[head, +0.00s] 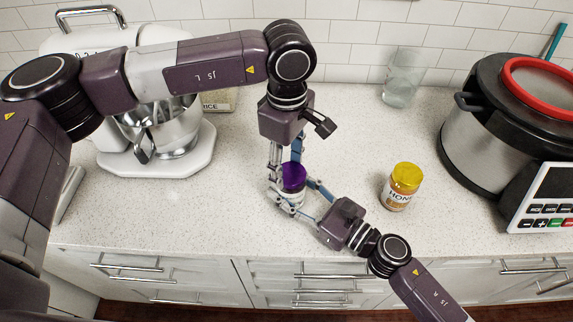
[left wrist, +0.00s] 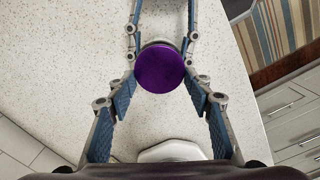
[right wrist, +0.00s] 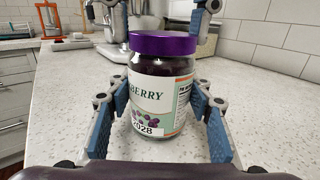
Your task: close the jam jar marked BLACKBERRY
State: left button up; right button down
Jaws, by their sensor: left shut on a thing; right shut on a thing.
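The BLACKBERRY jam jar stands upright on the counter in the middle of the head view, its purple lid (head: 293,175) on its mouth. In the right wrist view its label (right wrist: 150,100) reads "BERRY", and the lid (right wrist: 162,43) sits level on top. My left gripper (head: 286,168) comes down from above and is shut on the lid; the left wrist view shows the round lid (left wrist: 159,68) between its fingers. My right gripper (head: 296,193) reaches in from the lower right, low over the counter, and is shut on the jar's glass body, its fingers on both sides.
A honey jar with a yellow lid (head: 400,186) stands to the right. A cooker (head: 480,150) is at far right, a clear glass (head: 403,78) at the back. A white stand mixer (head: 180,160) is at left. The counter (head: 340,150) between jar and honey is clear.

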pick_arm(q)
jog(key=m, duration=0.6)
jog(key=shift+w+d+m, duration=0.2)
jog(key=shift+w+m, duration=0.05)
jog(key=shift+m, duration=0.15)
jog(key=m, duration=0.5)
jog(key=shift+d, duration=0.25)
jog(key=m, duration=0.6)
jog(key=shift+d+m, duration=0.3)
jog(key=m, duration=0.6)
jog(key=shift+s+d+f, duration=0.1)
jog(key=shift+s+d, duration=0.05)
jog(key=shift+s, duration=0.1)
jog(key=o, duration=0.7)
jog(key=shift+o, duration=0.2)
jog(key=shift+r, duration=2.25)
